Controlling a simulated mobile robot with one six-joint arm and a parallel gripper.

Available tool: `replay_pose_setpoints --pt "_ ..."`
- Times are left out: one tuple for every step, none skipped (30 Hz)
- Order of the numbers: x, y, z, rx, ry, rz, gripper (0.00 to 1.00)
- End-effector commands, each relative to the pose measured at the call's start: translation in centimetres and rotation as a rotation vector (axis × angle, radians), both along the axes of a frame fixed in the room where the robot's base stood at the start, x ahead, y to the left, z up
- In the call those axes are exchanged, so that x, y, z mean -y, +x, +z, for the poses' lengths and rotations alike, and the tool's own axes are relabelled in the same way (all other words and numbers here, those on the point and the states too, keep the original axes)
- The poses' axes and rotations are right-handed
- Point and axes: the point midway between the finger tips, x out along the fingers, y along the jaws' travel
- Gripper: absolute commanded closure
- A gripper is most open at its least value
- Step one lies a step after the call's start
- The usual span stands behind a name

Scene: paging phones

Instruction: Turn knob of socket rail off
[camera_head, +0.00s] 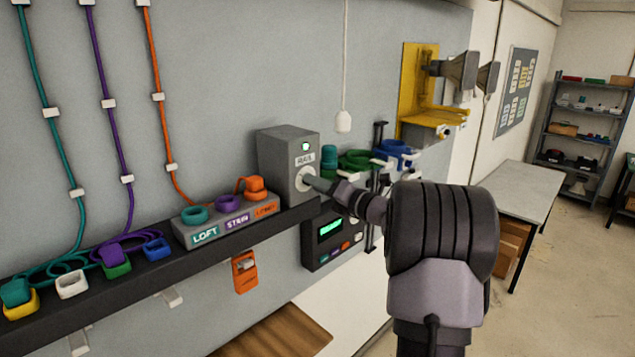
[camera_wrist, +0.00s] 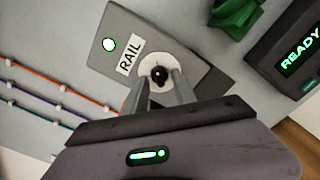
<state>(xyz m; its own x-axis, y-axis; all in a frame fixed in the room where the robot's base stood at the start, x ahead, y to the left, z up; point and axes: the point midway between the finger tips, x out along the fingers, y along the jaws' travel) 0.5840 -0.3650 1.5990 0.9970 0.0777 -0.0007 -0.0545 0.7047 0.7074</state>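The socket rail's control is a grey box labelled RAIL (camera_head: 277,155) on the dark wall shelf. A dark knob (camera_wrist: 159,76) sits at the centre of a round white plate (camera_wrist: 148,61) on the box's front. My gripper (camera_head: 310,182) reaches the plate from the right in the head view and hides most of the knob there. In the wrist view its two fingers (camera_wrist: 159,85) stand apart, one on each side of the knob, with a narrow gap visible. Contact with the knob is not clear.
A LOFT, STAIR and LOBBY socket block (camera_head: 226,222) with coloured plugs stands left of the box. A screen unit reading READY (camera_head: 331,231) hangs below right. A grey table (camera_head: 507,187) stands right.

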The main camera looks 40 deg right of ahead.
Motion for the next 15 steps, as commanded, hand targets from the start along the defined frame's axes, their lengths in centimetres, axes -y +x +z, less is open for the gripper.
replay_pose_setpoints --pt "-0.02 0.11 0.01 0.0 0.0 0.0 0.67" --pt "-0.01 0.13 0.0 0.0 0.0 0.0 0.67" --pt "-0.01 0.14 0.0 0.0 0.0 0.0 0.67" --pt "-0.02 0.14 -0.01 0.0 0.0 0.0 0.67" --pt "-0.01 0.13 -0.01 0.0 0.0 0.0 0.67" --pt "-0.01 0.13 -0.01 0.0 0.0 0.0 0.67" --pt "-0.02 0.12 -0.01 0.0 0.0 0.0 0.67" --pt "-0.01 0.12 0.0 0.0 0.0 0.0 0.71" --pt "-0.01 0.11 0.0 0.0 0.0 0.0 0.79" --pt "-0.01 0.11 0.0 0.0 0.0 0.0 0.85" --pt "-0.02 0.11 0.0 0.0 0.0 0.0 0.91" --pt "-0.02 0.11 0.01 0.0 0.0 0.0 0.99" --pt "-0.01 0.1 0.01 0.0 0.0 0.0 1.0" --pt "-0.01 0.1 0.01 0.0 0.0 0.0 1.0" --pt "-0.02 0.1 0.01 0.0 0.0 0.0 1.0"
